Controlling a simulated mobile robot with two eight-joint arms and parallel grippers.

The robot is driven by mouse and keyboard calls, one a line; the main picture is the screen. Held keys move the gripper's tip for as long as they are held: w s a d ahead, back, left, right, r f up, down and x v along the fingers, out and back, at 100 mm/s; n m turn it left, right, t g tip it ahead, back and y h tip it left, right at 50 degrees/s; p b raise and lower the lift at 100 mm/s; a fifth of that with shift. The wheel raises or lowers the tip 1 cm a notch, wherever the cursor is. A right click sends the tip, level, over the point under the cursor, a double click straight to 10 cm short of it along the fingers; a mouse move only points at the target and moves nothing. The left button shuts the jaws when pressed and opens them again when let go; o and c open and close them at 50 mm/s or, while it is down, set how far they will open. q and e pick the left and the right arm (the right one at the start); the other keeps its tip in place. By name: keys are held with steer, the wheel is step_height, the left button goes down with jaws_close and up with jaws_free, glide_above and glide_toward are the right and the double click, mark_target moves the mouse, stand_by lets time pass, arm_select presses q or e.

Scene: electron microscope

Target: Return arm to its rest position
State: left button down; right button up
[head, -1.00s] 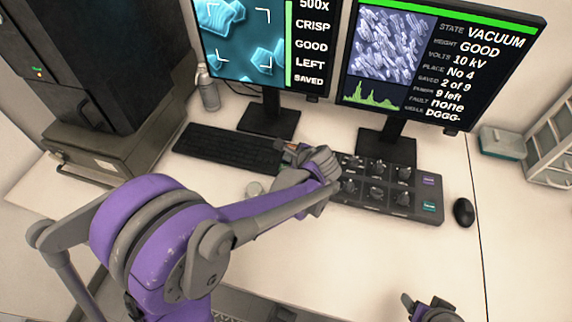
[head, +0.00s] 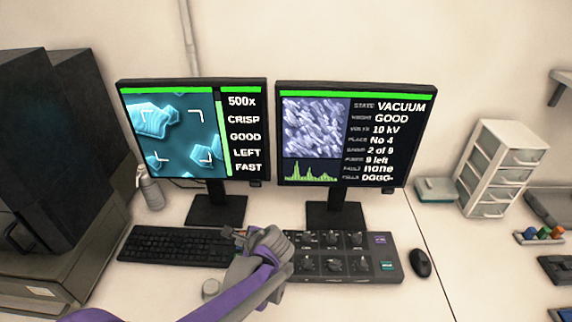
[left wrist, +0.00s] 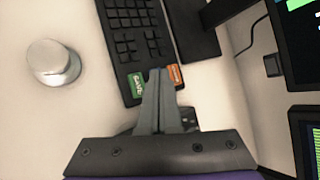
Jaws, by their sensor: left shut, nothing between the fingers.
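My left arm (head: 240,285) reaches in from the bottom of the head view. Its gripper (head: 236,233) is over the right end of the black keyboard (head: 165,245), beside the control panel (head: 335,258). In the left wrist view the gripper (left wrist: 159,75) is shut and empty. Its tips are between a green key (left wrist: 138,84) and an orange key (left wrist: 175,74) at the end of the keyboard; I cannot tell whether they touch. My right gripper is not in view.
Left monitor (head: 180,130) and right monitor (head: 318,125) stand behind the keyboard and panel. A small round pale object (head: 211,288) is on the desk near my left arm. A mouse (head: 420,263) lies right of the panel. A white drawer unit (head: 495,172) stands at the right.

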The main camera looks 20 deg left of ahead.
arm_select(q)
steer(key=shift+s+r, duration=0.1)
steer(key=s+d+r+n+h+p, duration=0.1)
steer(key=s+d+r+n+h, duration=0.1)
steer(key=s+n, duration=0.6)
steer(key=s+d+r+n+h+p, duration=0.2)
steer(key=s+d+n+h, duration=0.3)
steer(key=s, duration=0.7)
steer(key=d+r+n, duration=0.1)
steer(key=d+n, duration=0.1)
steer(key=n, duration=0.1)
steer(key=shift+s+h, duration=0.3)
steer(key=shift+s, duration=0.05)
stand_by(0.3)
